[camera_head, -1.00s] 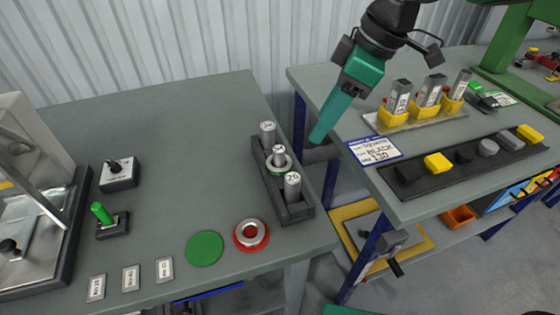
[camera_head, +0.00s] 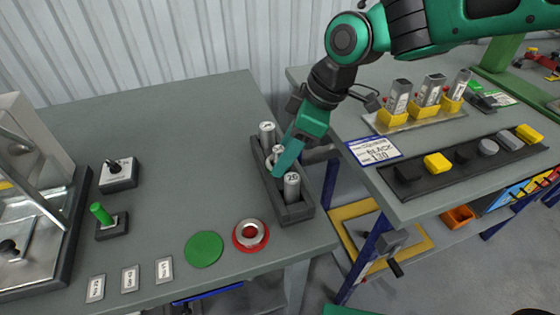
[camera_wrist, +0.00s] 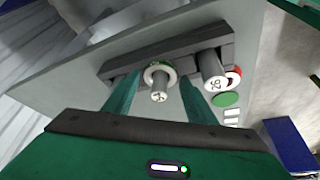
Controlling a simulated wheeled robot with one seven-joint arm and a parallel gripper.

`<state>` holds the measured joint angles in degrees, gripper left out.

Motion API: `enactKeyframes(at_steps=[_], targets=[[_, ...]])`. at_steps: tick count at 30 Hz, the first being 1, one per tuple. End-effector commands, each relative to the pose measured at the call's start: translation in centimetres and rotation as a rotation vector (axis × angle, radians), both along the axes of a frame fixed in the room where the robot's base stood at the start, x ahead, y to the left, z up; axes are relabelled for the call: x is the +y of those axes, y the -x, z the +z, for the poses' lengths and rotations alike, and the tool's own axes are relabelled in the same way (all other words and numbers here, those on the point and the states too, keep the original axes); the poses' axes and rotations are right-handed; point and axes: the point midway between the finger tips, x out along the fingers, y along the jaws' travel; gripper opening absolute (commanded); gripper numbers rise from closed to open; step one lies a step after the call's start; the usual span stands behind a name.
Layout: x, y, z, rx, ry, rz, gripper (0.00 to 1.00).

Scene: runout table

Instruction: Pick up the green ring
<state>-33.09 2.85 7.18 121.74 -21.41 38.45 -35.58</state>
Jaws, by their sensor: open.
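The green ring, a pale metal ring with green on its edge, sits around the middle post of a dark rack (camera_head: 294,213). In the wrist view the ring (camera_wrist: 160,66) shows around the post, with its green edge at the far side. My gripper (camera_wrist: 160,80) is open, with one finger on each side of the ring and post; I cannot tell whether they touch.
Posts stand at both rack ends; the near one (camera_head: 292,187) is marked 26. A ring on a red disc (camera_head: 250,235) and a bare green disc (camera_head: 204,249) lie nearby. A joystick box (camera_head: 118,174) and green lever (camera_head: 102,213) stand left.

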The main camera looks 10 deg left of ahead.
Motion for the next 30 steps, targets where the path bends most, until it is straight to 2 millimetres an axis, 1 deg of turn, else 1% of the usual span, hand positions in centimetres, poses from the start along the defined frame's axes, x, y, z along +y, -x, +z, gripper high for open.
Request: enactKeyframes(at_steps=[1,3,10,11,12,14,15,16,17,22,25,28,30], targets=[[0.2,0.0,-0.5,0.002,0.001,0.001,0.51],[0.3,0.0,-0.8,0.000,0.001,-0.001,0.51],[0.4,0.0,-0.9,-0.001,0.000,-0.001,0.51],[0.4,0.0,-0.9,-0.001,0.000,-0.001,0.49],[0.4,0.0,-0.9,-0.001,0.000,-0.001,0.39],[0.3,0.0,-0.9,-0.001,0.000,-0.001,0.25],[0.3,0.0,-0.9,-0.001,0.000,-0.001,0.16],[0.3,0.0,-0.9,-0.001,0.000,-0.001,0.16],[0.4,-0.1,-0.9,-0.001,0.000,-0.002,0.12],[0.4,-0.1,-0.9,-0.001,0.000,-0.002,0.12],[0.4,-0.1,-0.5,-0.003,-0.001,-0.001,0.12],[0.4,-0.1,0.7,-0.004,-0.003,-0.001,0.12],[0.4,-0.1,1.9,-0.005,-0.003,-0.001,0.12]])
